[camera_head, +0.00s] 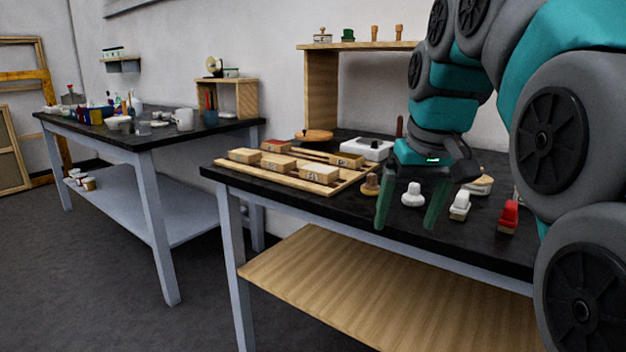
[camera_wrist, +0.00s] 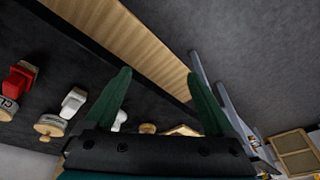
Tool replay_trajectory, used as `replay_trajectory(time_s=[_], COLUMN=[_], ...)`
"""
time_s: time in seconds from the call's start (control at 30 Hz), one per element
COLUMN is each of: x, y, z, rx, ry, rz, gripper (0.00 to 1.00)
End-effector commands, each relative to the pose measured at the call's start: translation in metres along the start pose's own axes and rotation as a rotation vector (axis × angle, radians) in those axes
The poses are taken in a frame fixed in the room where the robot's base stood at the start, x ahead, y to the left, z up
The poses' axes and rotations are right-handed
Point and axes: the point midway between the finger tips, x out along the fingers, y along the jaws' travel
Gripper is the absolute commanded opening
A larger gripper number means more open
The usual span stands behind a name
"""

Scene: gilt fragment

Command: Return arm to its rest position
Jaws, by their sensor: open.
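My gripper (camera_head: 411,207) hangs at the front of the near black-topped table (camera_head: 290,196), its two green fingers spread apart and pointing down. Nothing is between the fingers that I can see as held. In the wrist view my gripper (camera_wrist: 156,100) also shows open and empty, with the table edge and the wooden lower shelf (camera_wrist: 125,32) beyond it. My arm, teal and grey, reaches in from the right of the head view.
Near the fingers stand a white stamp-like piece (camera_head: 412,195), another white one (camera_head: 460,206) and a red one (camera_head: 508,216). A wooden rack (camera_head: 290,178) with several blocks lies to the left. A wooden shelf unit (camera_head: 320,90) stands behind. Floor in front is clear.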

Motion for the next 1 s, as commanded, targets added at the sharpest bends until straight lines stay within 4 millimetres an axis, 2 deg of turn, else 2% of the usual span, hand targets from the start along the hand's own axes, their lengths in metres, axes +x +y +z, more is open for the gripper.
replay_trajectory(time_s=[0.37,0.67,0.7,0.9,1.0], x=[0.084,0.149,0.158,0.189,0.198], y=[-0.003,-0.006,-0.006,-0.007,-0.007], z=[0.111,0.22,0.237,0.302,0.321], rx=[0.06,0.085,0.087,0.09,0.09], ry=[-0.17,-0.3,-0.322,-0.391,-0.409], rz=[0.007,0.027,0.029,0.042,0.047], gripper=[0.89,0.89,0.89,0.89,0.89])
